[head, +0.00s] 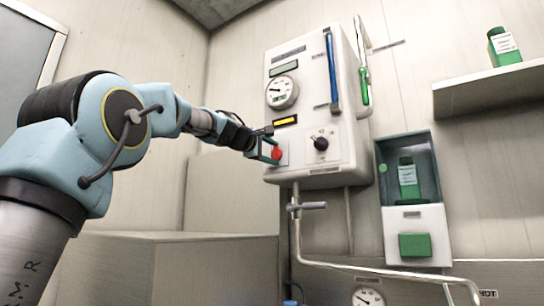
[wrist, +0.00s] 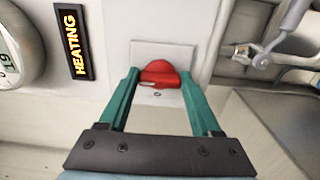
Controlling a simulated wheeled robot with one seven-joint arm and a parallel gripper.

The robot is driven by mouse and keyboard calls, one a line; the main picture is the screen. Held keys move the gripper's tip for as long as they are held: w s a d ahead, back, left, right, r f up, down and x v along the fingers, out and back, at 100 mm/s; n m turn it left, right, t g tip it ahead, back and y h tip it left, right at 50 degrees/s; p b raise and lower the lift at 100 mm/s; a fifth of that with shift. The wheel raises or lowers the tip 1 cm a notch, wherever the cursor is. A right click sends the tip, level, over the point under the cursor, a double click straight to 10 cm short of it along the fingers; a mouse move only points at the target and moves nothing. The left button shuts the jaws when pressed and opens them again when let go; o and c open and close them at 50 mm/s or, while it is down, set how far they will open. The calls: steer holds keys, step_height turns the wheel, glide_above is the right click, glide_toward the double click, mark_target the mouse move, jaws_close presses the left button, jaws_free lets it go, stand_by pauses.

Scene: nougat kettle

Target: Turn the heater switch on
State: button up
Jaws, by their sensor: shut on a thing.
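The heater switch is a red knob (head: 276,153) on a pale square plate, low on the left of the white wall panel (head: 341,120). In the wrist view the red knob (wrist: 160,73) sits between the tips of the two green fingers. My gripper (head: 268,149) is at the panel, shut on the red knob, with its fingers on either side of it. A lit yellow sign above the switch reads HEATING in the wrist view (wrist: 74,40). Part of the knob is hidden by the near finger in the head view.
A black knob (head: 321,143) is right of the switch, and a round gauge (head: 282,92) is above. A pipe with a valve handle (head: 312,205) runs below the panel. A niche holding a green bottle (head: 408,178) and a shelf (head: 492,88) are at the right.

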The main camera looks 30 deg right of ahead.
stand_by(0.3)
steer(key=o, duration=1.4)
steer(key=b+v, duration=0.5)
steer(key=v, duration=0.5)
steer(key=shift+s+a, duration=0.2)
steer(key=shift+a, duration=0.15)
